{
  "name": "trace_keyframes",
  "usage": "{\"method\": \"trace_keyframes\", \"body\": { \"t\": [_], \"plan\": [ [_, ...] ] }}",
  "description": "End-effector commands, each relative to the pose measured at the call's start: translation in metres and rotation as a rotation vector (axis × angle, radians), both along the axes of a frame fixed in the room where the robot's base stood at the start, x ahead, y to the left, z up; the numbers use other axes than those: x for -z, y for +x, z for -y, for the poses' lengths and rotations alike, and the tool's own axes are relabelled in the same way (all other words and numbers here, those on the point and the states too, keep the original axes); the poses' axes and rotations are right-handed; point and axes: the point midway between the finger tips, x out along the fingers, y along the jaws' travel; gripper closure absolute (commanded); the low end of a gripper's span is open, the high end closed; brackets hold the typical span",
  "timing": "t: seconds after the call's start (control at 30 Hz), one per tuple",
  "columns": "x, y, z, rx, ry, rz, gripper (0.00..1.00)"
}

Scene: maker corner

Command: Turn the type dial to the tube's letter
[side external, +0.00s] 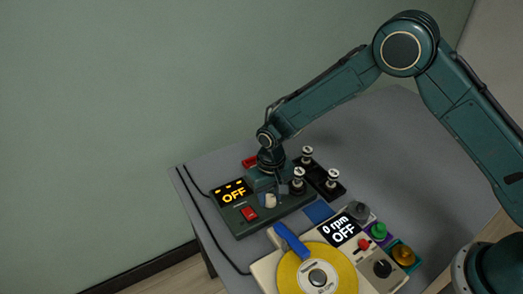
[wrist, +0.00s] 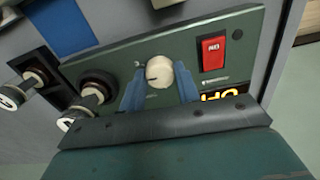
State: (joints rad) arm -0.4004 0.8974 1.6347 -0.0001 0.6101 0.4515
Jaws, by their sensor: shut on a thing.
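The cream type dial (wrist: 159,71) sits on the face of a green tester box (wrist: 112,62). It also shows in the side view (side external: 270,201). My gripper (wrist: 161,84) is shut on the dial, with one blue-grey finger on each side of it. A dark pointer mark shows on the dial's left in the wrist view; the small marks around it are too small to read. A tube (wrist: 88,98) stands in a round black socket at the box's end, beside the dial. Its pale end carries a letter that I cannot read for sure.
A red switch (side external: 249,214) and a display (side external: 234,194) reading OFF are on the tester. A black tray (side external: 325,189) with tubes stands behind. A second device (side external: 262,270) with a yellow disc (side external: 330,279), blue arm (side external: 289,240) and coloured knobs is in front. Free table lies right.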

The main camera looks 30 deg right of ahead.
Motion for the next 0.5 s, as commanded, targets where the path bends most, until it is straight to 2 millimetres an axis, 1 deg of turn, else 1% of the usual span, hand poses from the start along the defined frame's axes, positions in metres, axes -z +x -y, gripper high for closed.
{"method": "trace_keyframes", "body": {
  "t": [0.5],
  "plan": [
    [-0.0005,0.0009,-0.0002,-0.49,0.0,0.003,0.91]
  ]
}}
